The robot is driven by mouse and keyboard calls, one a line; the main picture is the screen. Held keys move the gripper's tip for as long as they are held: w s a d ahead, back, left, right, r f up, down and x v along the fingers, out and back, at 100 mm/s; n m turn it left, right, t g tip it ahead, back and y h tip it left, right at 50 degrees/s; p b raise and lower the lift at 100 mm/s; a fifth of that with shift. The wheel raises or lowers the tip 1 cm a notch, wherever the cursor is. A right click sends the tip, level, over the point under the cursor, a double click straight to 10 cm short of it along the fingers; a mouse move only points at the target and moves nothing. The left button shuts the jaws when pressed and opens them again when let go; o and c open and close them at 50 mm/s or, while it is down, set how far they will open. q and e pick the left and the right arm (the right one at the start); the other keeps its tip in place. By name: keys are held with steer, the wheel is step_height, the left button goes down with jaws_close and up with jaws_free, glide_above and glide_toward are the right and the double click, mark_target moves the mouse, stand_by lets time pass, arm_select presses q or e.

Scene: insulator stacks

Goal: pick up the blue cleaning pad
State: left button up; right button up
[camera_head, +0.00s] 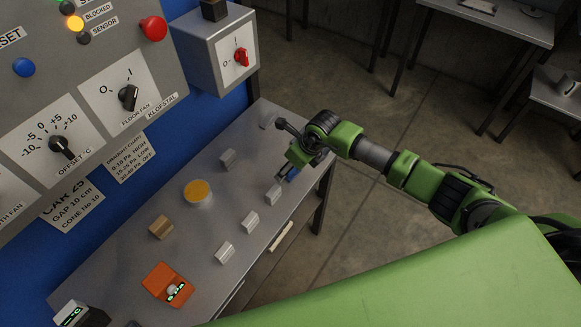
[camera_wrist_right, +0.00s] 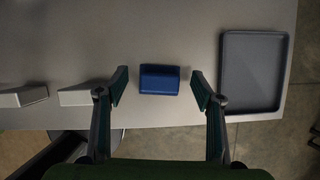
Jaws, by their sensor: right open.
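The blue cleaning pad (camera_wrist_right: 160,79) lies on the grey table in the right wrist view, near the table's edge. My right gripper (camera_wrist_right: 159,88) is open, with one finger on each side of the pad and gaps between. In the head view my right gripper (camera_head: 284,174) is over the right end of the table, and a small blue part of the pad (camera_head: 293,174) shows beside it; the rest is hidden by the gripper. My left gripper is not in view.
A grey tray (camera_wrist_right: 224,75) lies right of the pad in the wrist view. Pale blocks (camera_wrist_right: 75,97) lie to its left. The head view also shows a yellow-topped round item (camera_head: 198,191), a tan block (camera_head: 160,227), an orange device (camera_head: 167,285) and a control panel (camera_head: 95,85) behind.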

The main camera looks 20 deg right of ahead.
steer(key=shift+w+a+f, duration=0.1)
steer(key=shift+f, duration=0.15)
steer(key=c, duration=1.2)
steer(key=shift+r, duration=0.2)
steer(key=shift+r+b, duration=0.25)
steer(key=shift+b, duration=0.1)
step_height(320, 180, up, 2)
steer(key=shift+r+b, duration=0.2)
steer(key=shift+b, duration=0.6)
steer(key=s+a+r+b, duration=0.1)
steer(key=s+r, duration=0.2)
steer(key=s, duration=0.1)
steer(key=s+a+r+b, duration=0.1)
steer(key=s+r, duration=0.2)
steer(key=s, duration=0.2)
steer(key=s+a+r+b, duration=0.1)
steer(key=s+r+b, duration=0.1)
steer(key=s+r, duration=0.1)
steer(key=shift+s+a+r, duration=0.2)
steer(key=shift+s, duration=0.2)
steer(key=shift+s+a+r, duration=0.2)
steer(key=shift+s, duration=0.15)
